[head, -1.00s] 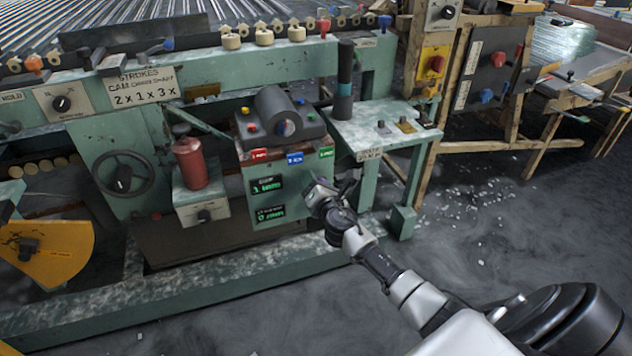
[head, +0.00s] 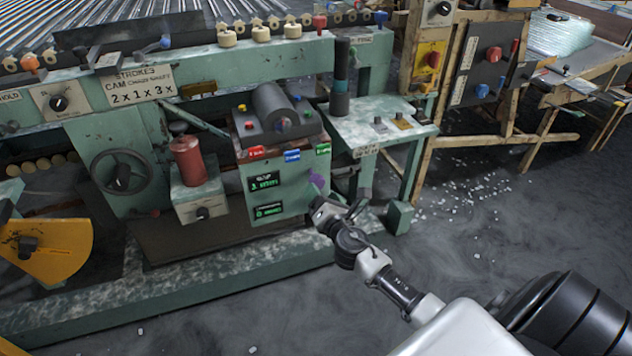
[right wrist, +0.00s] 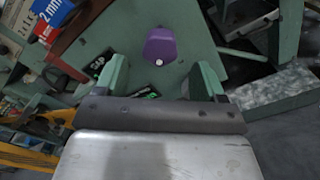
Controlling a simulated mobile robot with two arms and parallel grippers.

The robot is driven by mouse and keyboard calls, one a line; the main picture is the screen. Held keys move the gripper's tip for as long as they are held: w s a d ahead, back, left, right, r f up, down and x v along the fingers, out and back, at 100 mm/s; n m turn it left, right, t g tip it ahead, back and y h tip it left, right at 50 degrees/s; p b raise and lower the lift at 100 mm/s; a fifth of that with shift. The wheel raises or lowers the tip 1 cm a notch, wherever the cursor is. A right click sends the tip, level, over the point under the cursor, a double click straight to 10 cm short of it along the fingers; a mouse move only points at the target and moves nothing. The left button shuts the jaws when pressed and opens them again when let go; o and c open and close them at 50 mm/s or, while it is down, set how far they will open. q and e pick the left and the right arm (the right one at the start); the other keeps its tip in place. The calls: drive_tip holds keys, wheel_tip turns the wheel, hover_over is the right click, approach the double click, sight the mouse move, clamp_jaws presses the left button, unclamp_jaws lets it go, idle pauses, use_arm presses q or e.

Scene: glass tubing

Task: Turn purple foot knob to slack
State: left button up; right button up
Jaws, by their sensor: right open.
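The purple foot knob (head: 316,180) is on the right part of the front of the green control box (head: 291,196). In the right wrist view the purple knob (right wrist: 160,44) lies just beyond and between the fingertips, with a small white dot at its lower edge. My right gripper (head: 338,206) is just below and right of the knob in the head view. In the right wrist view my right gripper (right wrist: 161,76) has its two fingers spread wide, with nothing between them. My left gripper does not show.
Two small green-lit displays (head: 266,182) sit left of the knob. Red, blue and green labels (head: 292,156) run above it. A green side table (head: 378,128) with a dark upright cylinder stands at the right. The floor (head: 460,240) at the right is mostly open, with scattered white bits.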

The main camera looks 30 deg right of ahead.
drive_tip(key=v, duration=0.3)
drive_tip(key=shift+s+a, duration=0.1)
drive_tip(key=shift+s, duration=0.2)
